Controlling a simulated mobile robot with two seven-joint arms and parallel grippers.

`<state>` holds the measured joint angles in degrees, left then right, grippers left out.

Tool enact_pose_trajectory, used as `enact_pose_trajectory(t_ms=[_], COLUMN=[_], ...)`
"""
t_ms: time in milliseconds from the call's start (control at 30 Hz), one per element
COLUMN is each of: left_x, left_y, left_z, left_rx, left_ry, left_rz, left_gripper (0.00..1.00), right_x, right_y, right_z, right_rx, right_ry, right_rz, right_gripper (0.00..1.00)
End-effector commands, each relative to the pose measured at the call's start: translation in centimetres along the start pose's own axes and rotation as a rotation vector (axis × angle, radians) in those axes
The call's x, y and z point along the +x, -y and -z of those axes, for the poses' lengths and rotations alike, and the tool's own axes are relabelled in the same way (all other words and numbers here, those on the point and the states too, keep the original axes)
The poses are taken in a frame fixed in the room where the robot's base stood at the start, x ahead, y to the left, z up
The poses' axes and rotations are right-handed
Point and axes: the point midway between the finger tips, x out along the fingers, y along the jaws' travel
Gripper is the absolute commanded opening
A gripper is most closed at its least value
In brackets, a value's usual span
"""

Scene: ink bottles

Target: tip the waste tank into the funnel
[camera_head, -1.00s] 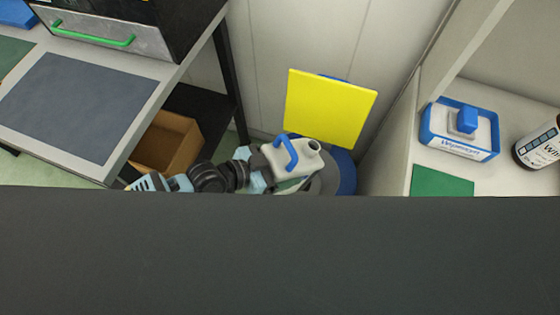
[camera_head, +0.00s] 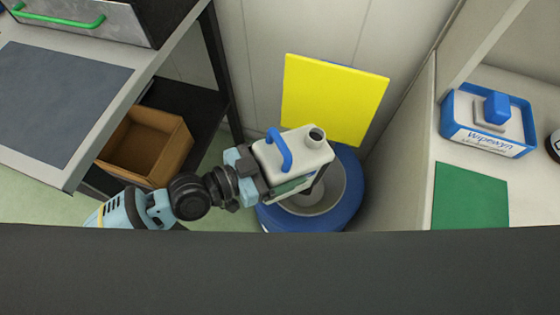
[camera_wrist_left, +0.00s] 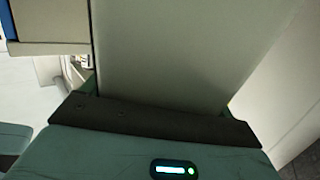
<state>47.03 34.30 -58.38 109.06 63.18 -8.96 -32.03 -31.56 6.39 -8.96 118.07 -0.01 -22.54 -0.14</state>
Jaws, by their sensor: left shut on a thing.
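The waste tank (camera_head: 305,153) is a white box with a blue handle and an open round neck at its top right. It is roughly upright, with a slight tilt. My left gripper (camera_head: 262,178) is shut on its left side and holds it over the funnel. The tank fills most of the left wrist view (camera_wrist_left: 175,60). The funnel (camera_head: 335,205) is a grey bowl on a blue round drum (camera_head: 300,220). The tank hides the funnel's back left part. The yellow lid (camera_head: 335,97) stands raised behind. My right gripper is not in view.
A bench (camera_head: 150,70) with a grey mat stands at the left, an open cardboard box (camera_head: 145,145) on the shelf below. A partition (camera_head: 405,150) rises close to the drum's right. Beyond it are a blue-and-white wipes box (camera_head: 488,122) and a green mat (camera_head: 469,197).

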Motion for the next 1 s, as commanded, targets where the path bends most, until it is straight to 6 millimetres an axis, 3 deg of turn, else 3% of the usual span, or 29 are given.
enact_pose_trajectory(t_ms=[300,500,1000], left_x=[0.5,0.6,0.7], left_y=[0.0,0.0,0.0], left_z=[0.9,1.5,2.1], left_rx=[-0.001,-0.001,0.001], left_ry=[-0.097,-0.144,-0.175], left_rz=[0.0,0.001,0.001], left_gripper=[0.39,0.39,0.39], right_x=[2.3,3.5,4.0], right_y=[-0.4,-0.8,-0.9], right_z=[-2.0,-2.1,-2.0], right_rx=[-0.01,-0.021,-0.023], right_ry=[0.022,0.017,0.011], right_rz=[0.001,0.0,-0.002], right_gripper=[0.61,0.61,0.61])
